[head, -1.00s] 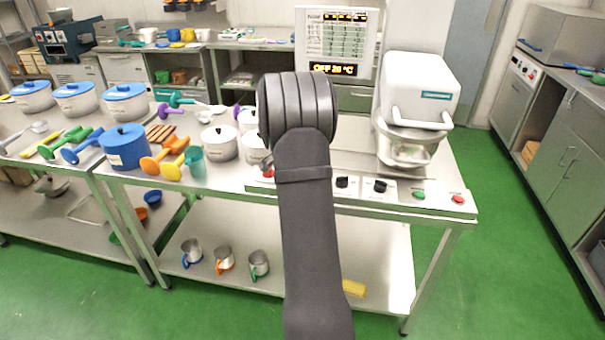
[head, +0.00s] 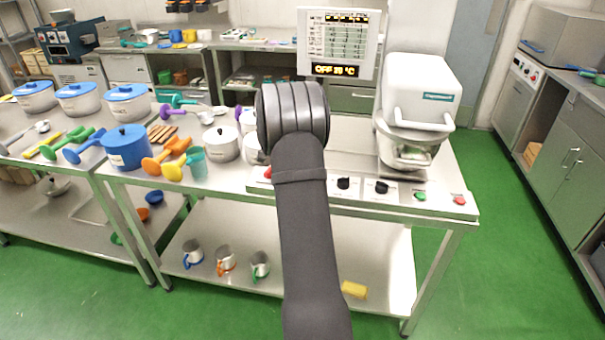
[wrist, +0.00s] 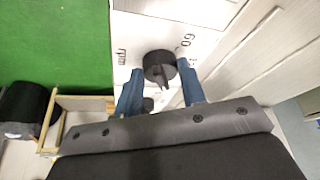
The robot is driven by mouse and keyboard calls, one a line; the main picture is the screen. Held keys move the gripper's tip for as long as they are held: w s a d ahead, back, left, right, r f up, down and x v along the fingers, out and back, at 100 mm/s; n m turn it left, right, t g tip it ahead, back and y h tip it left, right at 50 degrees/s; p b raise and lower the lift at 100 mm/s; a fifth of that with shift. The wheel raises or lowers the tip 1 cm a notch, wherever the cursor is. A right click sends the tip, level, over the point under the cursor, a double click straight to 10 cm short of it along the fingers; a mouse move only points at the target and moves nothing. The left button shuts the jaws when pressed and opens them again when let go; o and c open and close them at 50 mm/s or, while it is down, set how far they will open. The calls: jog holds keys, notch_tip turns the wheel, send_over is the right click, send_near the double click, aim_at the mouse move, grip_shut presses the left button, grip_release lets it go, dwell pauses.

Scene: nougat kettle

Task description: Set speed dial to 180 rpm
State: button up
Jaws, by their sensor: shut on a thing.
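The speed dial is a round black knob (wrist: 159,67) with a raised pointer ridge, on a pale panel in the wrist view. The letters "rpm" stand to its left and "60" to its upper right. The ridge points toward the bottom of that picture, toward my gripper's palm. My gripper (wrist: 161,76) has two blue fingers, one on each side of the knob, and is shut on it. A second dark knob (wrist: 148,103) shows lower between the fingers. In the head view my arm hides the gripper and the held dial.
The panel's other black knobs (head: 343,183) (head: 382,187), a green button (head: 420,196) and a red button (head: 459,200) line the table's front edge. The white kettle machine (head: 418,92) stands behind. A display (head: 337,43) reads OFF and a temperature. Pots and utensils crowd the left.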

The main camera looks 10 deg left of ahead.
jog(key=o, duration=1)
jog(key=v, duration=1.7)
jog(key=shift+r, duration=0.15)
jog(key=shift+a, duration=0.15)
jog(key=x, duration=1.7)
